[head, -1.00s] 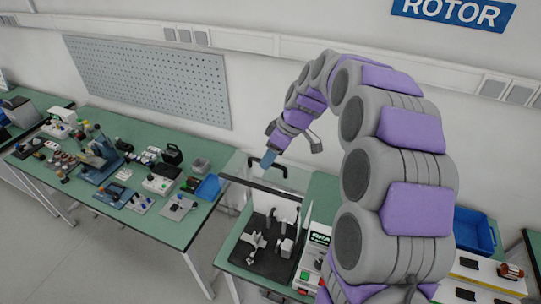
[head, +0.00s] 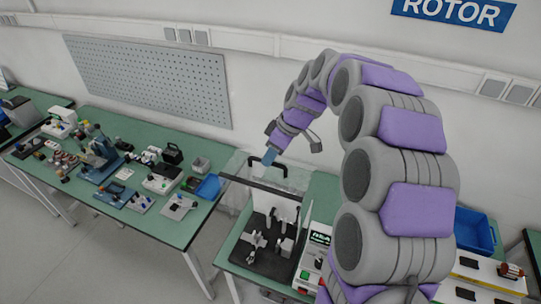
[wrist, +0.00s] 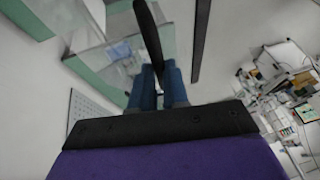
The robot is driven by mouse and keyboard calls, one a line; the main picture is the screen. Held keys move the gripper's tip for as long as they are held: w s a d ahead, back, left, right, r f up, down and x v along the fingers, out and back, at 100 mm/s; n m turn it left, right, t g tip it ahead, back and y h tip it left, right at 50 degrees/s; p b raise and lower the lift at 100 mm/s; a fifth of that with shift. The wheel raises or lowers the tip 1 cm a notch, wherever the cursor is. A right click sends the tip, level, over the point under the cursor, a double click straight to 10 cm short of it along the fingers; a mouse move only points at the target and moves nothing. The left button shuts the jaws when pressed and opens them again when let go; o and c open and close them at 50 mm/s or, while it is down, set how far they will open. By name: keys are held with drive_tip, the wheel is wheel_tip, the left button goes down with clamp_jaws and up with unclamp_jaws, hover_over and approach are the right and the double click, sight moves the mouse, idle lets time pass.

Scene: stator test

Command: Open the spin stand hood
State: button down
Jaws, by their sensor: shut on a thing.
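The spin stand has a black base plate (head: 258,258) with metal fixtures on it, on the green bench. Its see-through hood (head: 297,179) appears tilted up and back, with the fixtures uncovered in front. A dark bar (head: 262,189) runs across it. The hood's black handle (head: 283,166) stands at its upper part. My gripper (head: 267,157) reaches down to this handle. In the wrist view, the blue fingers of my gripper (wrist: 159,85) are closed around the black handle (wrist: 149,35). The handle's far part is hidden behind the fingers in the head view.
A control box with a green display (head: 319,238) stands right of the stand. The left bench (head: 160,222) holds several tools and a blue tray (head: 208,186). A blue bin (head: 474,232) is at the right. The wall (head: 265,90) rises close behind the hood.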

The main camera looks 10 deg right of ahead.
drive_tip(key=s+a+f+t+h+b, duration=0.2)
drive_tip(key=s+a+f+b, duration=0.3)
drive_tip(key=s+f+b, duration=0.1)
drive_tip(key=shift+s+a+n+t+b, duration=0.2)
drive_tip(key=shift+s+n+t+b, duration=0.2)
drive_tip(key=shift+s+b, duration=0.35)
drive_tip(key=c, duration=1.1)
unclamp_jaws()
drive_tip(key=shift+w, duration=0.1)
drive_tip(key=v, duration=1.7)
drive_tip(key=shift+d+r, duration=0.2)
